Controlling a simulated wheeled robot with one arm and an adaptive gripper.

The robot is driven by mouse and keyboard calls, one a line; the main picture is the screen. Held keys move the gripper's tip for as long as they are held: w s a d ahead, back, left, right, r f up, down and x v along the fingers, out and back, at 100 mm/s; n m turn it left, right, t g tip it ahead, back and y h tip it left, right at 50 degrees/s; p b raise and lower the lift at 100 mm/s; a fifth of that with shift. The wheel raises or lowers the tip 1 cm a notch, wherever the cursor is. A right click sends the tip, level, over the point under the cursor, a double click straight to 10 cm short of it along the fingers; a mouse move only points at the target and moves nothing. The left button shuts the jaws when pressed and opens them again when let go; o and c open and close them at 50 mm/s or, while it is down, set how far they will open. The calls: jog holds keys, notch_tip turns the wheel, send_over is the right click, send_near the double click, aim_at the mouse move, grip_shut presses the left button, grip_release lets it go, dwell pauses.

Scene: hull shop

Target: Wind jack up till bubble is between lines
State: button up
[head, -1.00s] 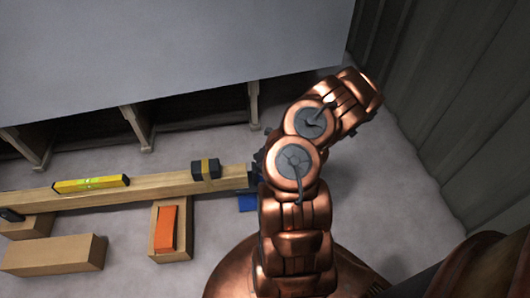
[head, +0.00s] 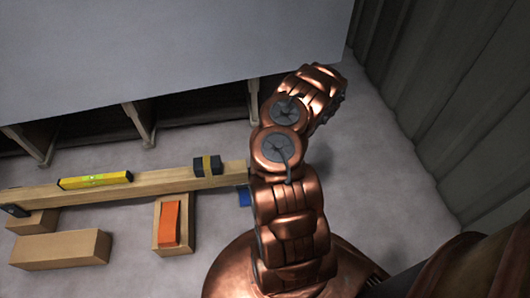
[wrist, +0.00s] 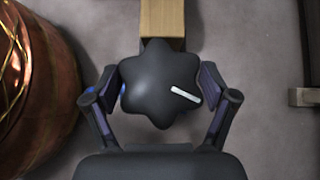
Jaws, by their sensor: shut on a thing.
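A yellow spirit level (head: 95,181) lies on a long wooden beam (head: 140,184) in the head view; its bubble is too small to read there. A blue jack (head: 244,196) shows in part at the beam's right end, mostly hidden behind my arm. In the wrist view a dark lobed knob (wrist: 160,84) with a white mark pointing to the lower right fills the middle, in front of the beam's end (wrist: 162,18). My gripper (wrist: 161,88) is shut on this knob, one finger on each side. The head view hides my gripper behind the arm.
A black block with a yellow band (head: 207,165) sits on the beam. An orange wedge (head: 169,222) lies on a wooden block (head: 159,244). Another wooden block (head: 60,249) lies at left. A grey hull (head: 170,55) overhangs on supports; a ribbed wall (head: 440,90) stands right.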

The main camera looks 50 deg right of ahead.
jog(key=shift+d, duration=0.1)
dwell(0.7)
jog(key=o, duration=0.9)
jog(key=v, duration=1.2)
jog(key=shift+w, duration=0.1)
